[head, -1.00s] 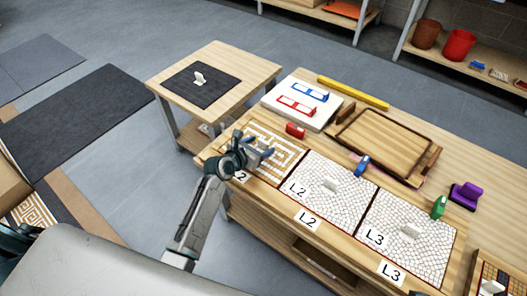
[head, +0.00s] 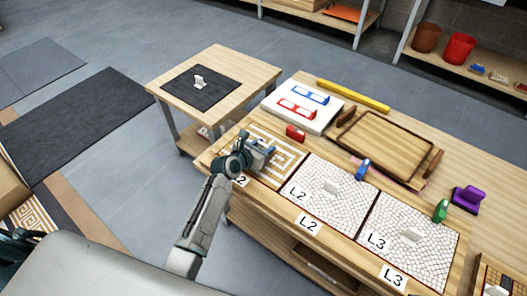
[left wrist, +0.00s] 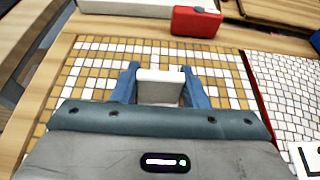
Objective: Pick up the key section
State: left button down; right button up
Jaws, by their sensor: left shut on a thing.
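The key section is a square mosaic panel (head: 288,143) with a gold and white key pattern, lying at the left end of the long bench. It also fills much of the left wrist view (left wrist: 85,75). My left gripper (head: 264,148) is over it. In the left wrist view, its two blue fingers (left wrist: 160,82) are shut on the panel's white upright handle (left wrist: 160,90), one on each side. The panel looks flat on the bench; I cannot tell any gap beneath it. My gripper and arm hide its near part. My right gripper is not in view.
White mosaic panels L2 (head: 342,182) and L3 (head: 425,239) lie to the right. A red block (head: 295,132) sits behind the key panel, near a white board (head: 319,117). A wooden tray (head: 380,139) is behind. A side table (head: 256,68) holds a dark mat (head: 222,97).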

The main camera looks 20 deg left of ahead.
aim_at(264, 144)
pick_arm(q)
jog(key=shift+r, duration=0.25)
